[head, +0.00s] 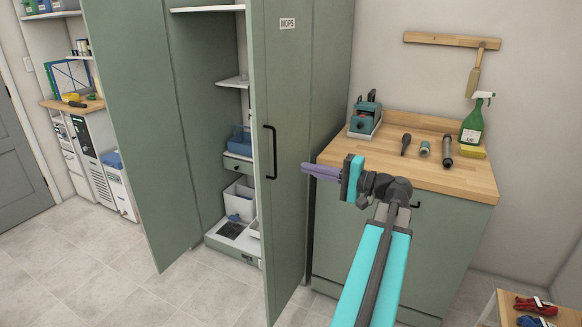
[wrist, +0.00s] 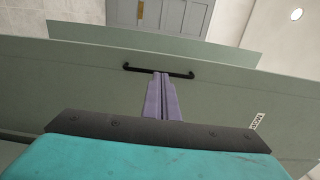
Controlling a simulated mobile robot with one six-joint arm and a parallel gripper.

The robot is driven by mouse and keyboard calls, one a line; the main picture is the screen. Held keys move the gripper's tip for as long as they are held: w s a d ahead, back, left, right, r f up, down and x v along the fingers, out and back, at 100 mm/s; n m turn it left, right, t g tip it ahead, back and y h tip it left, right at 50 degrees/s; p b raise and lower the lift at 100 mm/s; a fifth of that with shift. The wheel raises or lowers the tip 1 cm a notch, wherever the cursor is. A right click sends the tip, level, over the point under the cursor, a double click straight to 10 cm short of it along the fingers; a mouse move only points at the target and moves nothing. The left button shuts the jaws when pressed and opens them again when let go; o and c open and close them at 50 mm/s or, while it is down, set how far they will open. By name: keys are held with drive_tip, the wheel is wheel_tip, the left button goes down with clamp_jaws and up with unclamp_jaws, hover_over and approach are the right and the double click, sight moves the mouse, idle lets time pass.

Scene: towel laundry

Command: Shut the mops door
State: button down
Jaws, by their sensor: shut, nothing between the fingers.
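The mops door (head: 285,110) is a tall green cabinet door with a white MOPS label (head: 287,23) and a black bar handle (head: 270,152). It stands swung open, and the cabinet's inside shows to its left. In the wrist view the door (wrist: 85,85) runs across the picture, with its handle (wrist: 135,69) near the middle. My gripper (head: 304,167) has purple fingers, shut and empty, to the right of the door and pointing at its labelled face. In the wrist view the fingertips (wrist: 160,74) line up with the handle; I cannot tell whether they touch.
Another tall green door (head: 135,110) stands open on the left. The cabinet holds a blue caddy (head: 240,139) and a white bin (head: 239,198). A wood-topped counter (head: 460,181) with a spray bottle (head: 474,122) stands right. A low bench (head: 505,305) is at lower right.

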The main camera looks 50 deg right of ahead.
sight(261, 157)
drive_tip(key=p+x, duration=0.2)
drive_tip(key=x, duration=1.1)
drive_tip(key=shift+w+a+p, duration=0.1)
drive_tip(key=shift+w+p, duration=0.2)
